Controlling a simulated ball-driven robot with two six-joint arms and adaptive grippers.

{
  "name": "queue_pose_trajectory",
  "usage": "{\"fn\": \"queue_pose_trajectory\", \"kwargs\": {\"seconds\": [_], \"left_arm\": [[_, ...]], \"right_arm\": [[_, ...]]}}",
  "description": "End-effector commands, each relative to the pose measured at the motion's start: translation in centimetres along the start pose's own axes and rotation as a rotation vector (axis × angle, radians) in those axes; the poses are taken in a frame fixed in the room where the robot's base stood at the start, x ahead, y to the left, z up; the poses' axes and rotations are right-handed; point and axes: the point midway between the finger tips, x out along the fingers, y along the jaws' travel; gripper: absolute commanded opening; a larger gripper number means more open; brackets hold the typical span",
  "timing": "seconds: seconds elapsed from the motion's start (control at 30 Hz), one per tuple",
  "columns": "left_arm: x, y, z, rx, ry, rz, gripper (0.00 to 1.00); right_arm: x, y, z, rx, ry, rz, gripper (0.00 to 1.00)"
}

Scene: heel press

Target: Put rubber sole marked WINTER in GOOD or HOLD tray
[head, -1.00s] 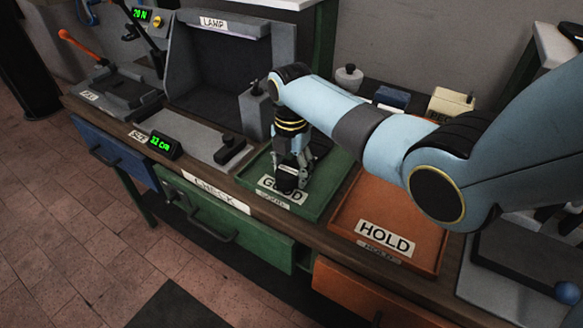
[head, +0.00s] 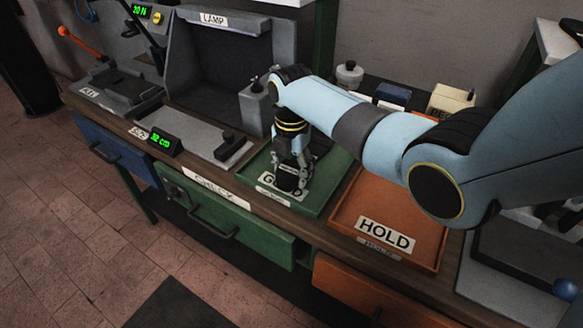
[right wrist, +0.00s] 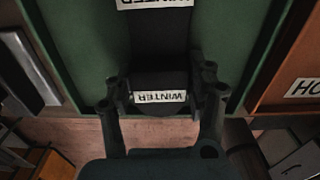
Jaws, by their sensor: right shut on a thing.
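My right gripper (head: 290,178) points down over the front part of the green GOOD tray (head: 329,181). It is shut on the dark rubber sole (head: 289,184), which covers the middle of the GOOD label. In the right wrist view the sole (right wrist: 160,82) is between the fingers, with a white WINTER label, upside down. A second WINTER label (right wrist: 155,3) is cut off at the top edge; I cannot tell whether it is on the same piece. Whether the sole touches the tray floor is unclear. The orange HOLD tray (head: 349,196) is to the right. My left gripper is not in view.
A grey lamp box (head: 215,70) stands behind left. A size gauge with a green display (head: 164,142) is left of the GOOD tray. A grey block (head: 257,108) stands behind the tray. My right arm passes above the HOLD tray, whose visible floor is bare.

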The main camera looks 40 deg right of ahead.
Motion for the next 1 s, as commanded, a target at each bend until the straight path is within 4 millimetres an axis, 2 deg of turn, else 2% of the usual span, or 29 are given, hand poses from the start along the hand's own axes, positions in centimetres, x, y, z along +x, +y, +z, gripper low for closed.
{"fn": "queue_pose_trajectory", "kwargs": {"seconds": [0.07, 0.1, 0.3, 0.5, 0.63, 0.67, 1.0], "left_arm": [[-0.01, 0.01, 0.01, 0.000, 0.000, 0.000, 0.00], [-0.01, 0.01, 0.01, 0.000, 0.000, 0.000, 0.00], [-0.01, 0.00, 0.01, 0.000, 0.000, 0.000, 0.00], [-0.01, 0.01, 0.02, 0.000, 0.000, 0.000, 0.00], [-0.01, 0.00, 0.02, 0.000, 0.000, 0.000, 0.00], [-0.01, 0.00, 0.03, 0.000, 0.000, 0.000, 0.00], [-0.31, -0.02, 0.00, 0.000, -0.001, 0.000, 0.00]], "right_arm": [[-0.05, 0.03, 0.02, 0.000, 0.000, 0.001, 0.11], [-0.05, 0.03, 0.02, 0.000, 0.000, 0.001, 0.56], [-0.04, 0.02, 0.02, 0.000, 0.000, 0.001, 0.82], [-0.03, 0.01, 0.02, 0.000, 0.000, 0.000, 0.82], [0.00, -0.02, 0.00, 0.000, 0.000, 0.000, 0.99], [0.00, -0.02, 0.00, 0.000, 0.000, 0.000, 1.00], [-0.30, -0.01, 0.01, 0.000, 0.000, 0.000, 1.00]]}}
